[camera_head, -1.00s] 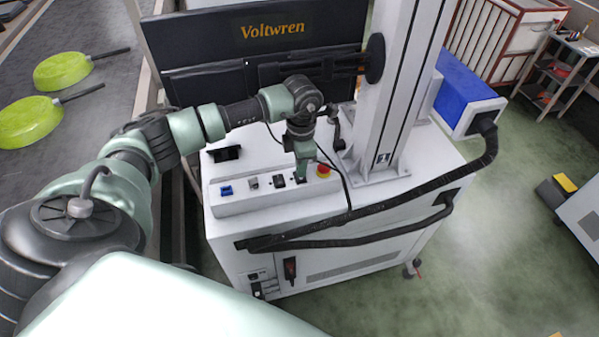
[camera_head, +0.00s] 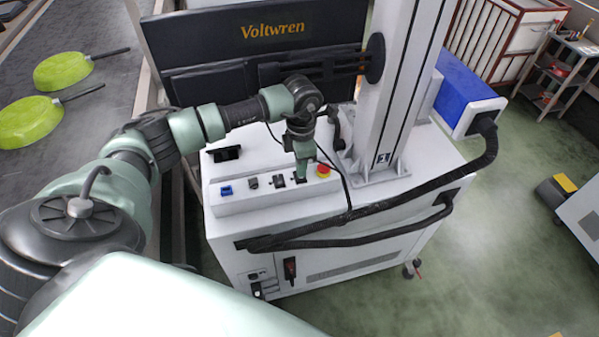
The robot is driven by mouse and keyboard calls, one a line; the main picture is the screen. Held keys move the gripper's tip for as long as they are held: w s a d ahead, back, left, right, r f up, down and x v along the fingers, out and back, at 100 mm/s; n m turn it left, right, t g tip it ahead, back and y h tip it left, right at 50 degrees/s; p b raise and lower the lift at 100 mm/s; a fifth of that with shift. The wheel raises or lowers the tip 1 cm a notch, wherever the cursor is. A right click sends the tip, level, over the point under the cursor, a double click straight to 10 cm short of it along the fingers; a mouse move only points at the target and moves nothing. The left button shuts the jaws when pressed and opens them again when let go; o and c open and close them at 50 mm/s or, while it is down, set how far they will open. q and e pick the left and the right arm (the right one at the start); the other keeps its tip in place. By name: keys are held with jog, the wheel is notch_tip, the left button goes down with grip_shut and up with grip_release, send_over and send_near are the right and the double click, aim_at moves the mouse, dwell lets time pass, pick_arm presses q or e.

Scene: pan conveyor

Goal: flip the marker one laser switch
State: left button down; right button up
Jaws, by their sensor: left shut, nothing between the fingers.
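The marker cabinet (camera_head: 330,225) is a white box with a raised control strip (camera_head: 240,204) along its top front. The strip carries a blue switch (camera_head: 226,190), a grey key-like switch (camera_head: 252,183), a black switch (camera_head: 278,181) and a red button on a yellow base (camera_head: 323,170). My left gripper (camera_head: 301,178) points down at the strip, between the black switch and the red button. It is shut with nothing held, its tip at or just above a dark switch that it mostly hides. Whether it touches is unclear. My right gripper is out of view.
A grey column (camera_head: 400,90) rises from the cabinet, with a blue laser head (camera_head: 462,85) at its right. A black monitor (camera_head: 260,45) stands behind. Black cables (camera_head: 345,217) loop across the front. Green pans (camera_head: 30,122) lie on the conveyor (camera_head: 100,110) at left.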

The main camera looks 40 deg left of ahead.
pick_arm(q)
jog(key=shift+f+b, duration=0.75)
jog(key=shift+f, duration=0.15)
jog(key=shift+r, duration=0.15)
jog(key=shift+r+p, duration=2.2)
jog(key=shift+r, duration=1.2)
